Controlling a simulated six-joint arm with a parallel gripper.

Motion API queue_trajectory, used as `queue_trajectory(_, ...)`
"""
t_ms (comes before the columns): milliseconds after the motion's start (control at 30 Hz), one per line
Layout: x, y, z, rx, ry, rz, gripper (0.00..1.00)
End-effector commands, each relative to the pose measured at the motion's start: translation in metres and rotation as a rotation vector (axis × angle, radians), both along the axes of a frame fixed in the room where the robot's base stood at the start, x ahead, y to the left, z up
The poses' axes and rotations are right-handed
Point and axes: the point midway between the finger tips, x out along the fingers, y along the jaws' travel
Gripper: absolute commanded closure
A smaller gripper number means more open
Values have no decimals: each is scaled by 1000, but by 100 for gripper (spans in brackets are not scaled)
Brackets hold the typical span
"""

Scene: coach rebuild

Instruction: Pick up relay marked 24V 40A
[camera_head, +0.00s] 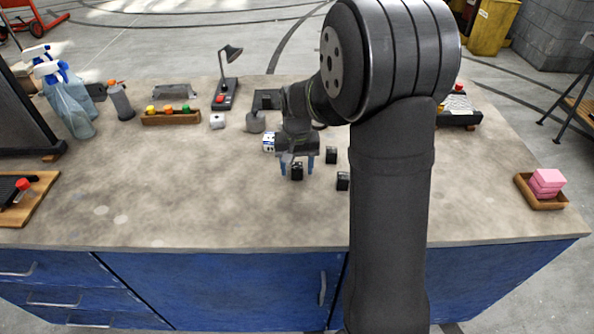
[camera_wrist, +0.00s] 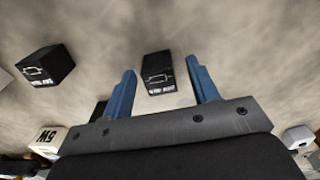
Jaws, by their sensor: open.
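Several small black relays are on the bench. One black relay (camera_head: 297,171) is between the blue fingers of my gripper (camera_head: 296,166). In the wrist view this relay (camera_wrist: 158,72) shows pale print on its face, too small to read, with gaps to the open fingers (camera_wrist: 163,85) on both sides. Two more black relays stand to the right in the head view, one further back (camera_head: 331,155) and one nearer (camera_head: 343,181). The wrist view also shows a black relay at the left (camera_wrist: 46,66) and a dark block partly hidden behind the left finger. I cannot tell which relay is marked 24V 40A.
A white block (camera_head: 268,142) stands behind and left of my gripper. A wooden rack with coloured knobs (camera_head: 171,116), a lamp (camera_head: 228,80) and spray bottles (camera_head: 66,98) stand further back. A tray with pink blocks (camera_head: 541,202) is at the right.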

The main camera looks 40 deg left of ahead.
Motion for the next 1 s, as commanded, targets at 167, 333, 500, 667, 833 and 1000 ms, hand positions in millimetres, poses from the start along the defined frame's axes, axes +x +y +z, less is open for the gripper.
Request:
queue_trajectory(167, 0, 0, -8, 1, 0, 0, 45)
queue_trajectory(333, 0, 0, -8, 1, 0, 0, 49)
queue_trajectory(500, 0, 0, -7, 1, 0, 0, 83)
queue_trajectory(667, 0, 0, -7, 1, 0, 0, 94)
queue_trajectory(833, 0, 0, -6, 1, 0, 0, 94)
queue_trajectory(1000, 0, 0, 3, 3, -1, 0, 94)
